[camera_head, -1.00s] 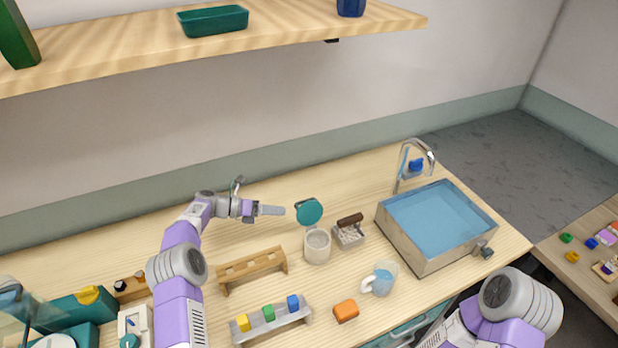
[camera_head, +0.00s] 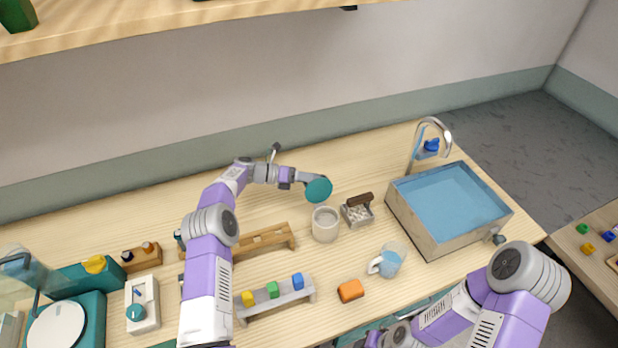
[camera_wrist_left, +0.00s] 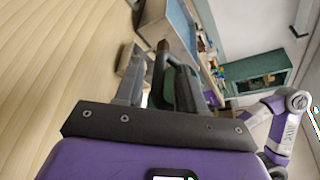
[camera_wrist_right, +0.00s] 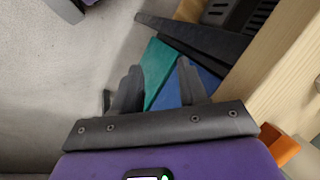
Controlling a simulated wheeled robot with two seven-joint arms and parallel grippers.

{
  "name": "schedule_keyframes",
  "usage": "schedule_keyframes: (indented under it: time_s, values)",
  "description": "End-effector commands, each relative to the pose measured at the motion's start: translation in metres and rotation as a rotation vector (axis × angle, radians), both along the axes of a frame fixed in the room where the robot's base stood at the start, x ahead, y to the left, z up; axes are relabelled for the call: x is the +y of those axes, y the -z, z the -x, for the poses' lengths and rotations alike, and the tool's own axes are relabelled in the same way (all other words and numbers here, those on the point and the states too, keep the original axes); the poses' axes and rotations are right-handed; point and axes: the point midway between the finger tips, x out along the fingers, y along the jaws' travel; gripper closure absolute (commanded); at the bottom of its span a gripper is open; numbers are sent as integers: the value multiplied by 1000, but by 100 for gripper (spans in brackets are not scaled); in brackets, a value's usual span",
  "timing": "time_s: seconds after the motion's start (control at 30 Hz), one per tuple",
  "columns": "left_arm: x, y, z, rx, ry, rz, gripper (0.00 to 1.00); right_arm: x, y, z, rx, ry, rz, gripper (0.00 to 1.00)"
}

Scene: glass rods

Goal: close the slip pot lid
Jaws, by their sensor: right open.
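The slip pot (camera_head: 325,228) is a pale round pot standing on the worktop. Its teal round lid (camera_head: 318,190) stands raised at the pot's back edge, and the pot's mouth is uncovered. My left gripper (camera_head: 305,180) is at the back left of the lid, its tips close to or touching the lid; the lid partly hides them. In the left wrist view its fingers (camera_wrist_left: 165,80) are dark and overlap a greenish shape, so their opening is unclear. My right gripper (camera_wrist_right: 158,85) is open and empty in the right wrist view, low by the worktop's front edge.
A small holder with a brown handle (camera_head: 358,212) stands right of the pot. A wooden rack (camera_head: 262,242) is at its left, a glass mug (camera_head: 388,262) and orange block (camera_head: 350,291) in front. A sink (camera_head: 425,238) lies further right. Worktop behind is clear.

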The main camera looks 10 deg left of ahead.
Motion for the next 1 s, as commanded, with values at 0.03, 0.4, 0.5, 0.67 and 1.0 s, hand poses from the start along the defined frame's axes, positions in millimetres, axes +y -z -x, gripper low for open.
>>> schedule_keyframes:
  time_s: [0.03, 0.4, 0.5, 0.67, 1.0]
  values:
    - [0, 0, 0, 0, 0, 0, 61, 0, 0, 0, 0, 0, 0, 57]
    - [0, 0, 0, 0, 1, -1, 100, 0, 0, 0, 0, 0, 0, 57]
    - [0, 1, 1, 1, 1, -1, 100, 0, 0, 0, 0, 0, 0, 57]
    - [0, 2, 1, 1, 2, -2, 100, 0, 0, 0, 0, 0, 0, 57]
    - [-14, -2, -2, -61, 20, -47, 100, 0, 0, 0, 0, 0, 0, 57]
